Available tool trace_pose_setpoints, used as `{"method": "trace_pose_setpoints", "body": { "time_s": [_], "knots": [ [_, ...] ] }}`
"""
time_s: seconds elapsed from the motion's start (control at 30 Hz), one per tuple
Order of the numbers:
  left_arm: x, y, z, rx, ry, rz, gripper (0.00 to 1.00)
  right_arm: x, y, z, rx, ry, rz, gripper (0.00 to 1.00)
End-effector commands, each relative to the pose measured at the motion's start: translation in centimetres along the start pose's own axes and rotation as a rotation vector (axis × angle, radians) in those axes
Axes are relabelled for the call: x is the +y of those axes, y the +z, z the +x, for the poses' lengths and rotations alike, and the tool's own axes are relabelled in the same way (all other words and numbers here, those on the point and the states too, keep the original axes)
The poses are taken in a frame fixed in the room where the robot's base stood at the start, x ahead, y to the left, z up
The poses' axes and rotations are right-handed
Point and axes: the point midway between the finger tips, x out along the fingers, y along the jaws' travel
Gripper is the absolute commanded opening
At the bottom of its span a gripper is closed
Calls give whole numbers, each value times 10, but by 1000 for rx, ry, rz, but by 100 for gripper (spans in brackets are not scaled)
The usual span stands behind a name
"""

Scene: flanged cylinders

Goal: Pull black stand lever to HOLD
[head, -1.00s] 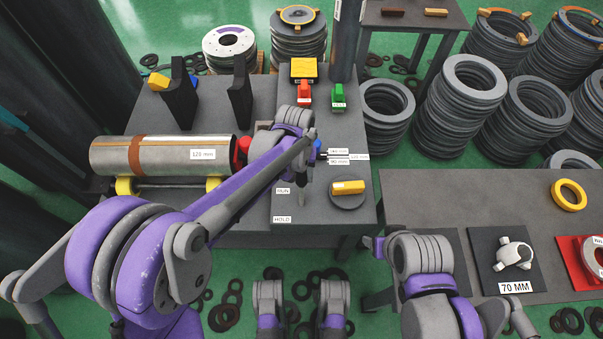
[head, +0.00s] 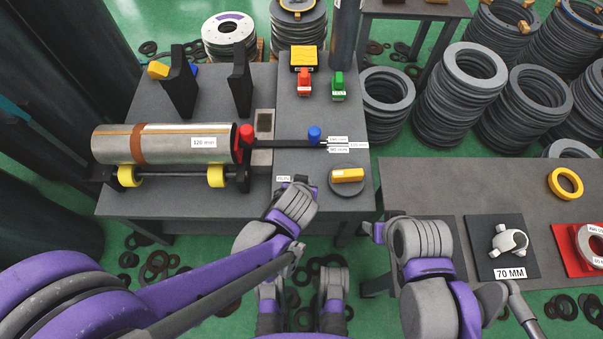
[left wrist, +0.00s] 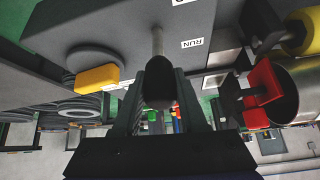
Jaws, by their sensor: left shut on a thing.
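The black stand lever (left wrist: 157,88) shows in the left wrist view as a grey rod with a dark knob. The knob is between the two fingers of my left gripper (left wrist: 160,84), which is shut on it. In the head view my left gripper (head: 301,186) is at the front part of the grey bench and hides the lever. The RUN label (left wrist: 192,43) lies beside the lever's rod. A second label is cut off at the wrist view's top edge; HOLD cannot be read. My right gripper (head: 374,232) is apart at the right; its jaws are unclear.
A yellow-handled dial (head: 347,175) is close to the right of my left gripper. A metal cylinder (head: 185,143) lies on yellow rollers at the left, with a red knob (head: 247,134) beside it. Red (head: 304,84) and green (head: 338,87) switches stand farther back.

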Motion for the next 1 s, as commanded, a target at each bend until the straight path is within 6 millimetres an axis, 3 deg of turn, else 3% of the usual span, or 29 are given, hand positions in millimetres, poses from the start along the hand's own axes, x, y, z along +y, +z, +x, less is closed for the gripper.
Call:
{"method": "trace_pose_setpoints", "body": {
  "time_s": [0.4,1.0],
  "knots": [
    [5,23,-6,214,-30,16,0,0,6,20,-7,0,0,62],
    [4,27,-8,248,-39,15,0,0,7,22,-8,0,0,62]
  ]
}}
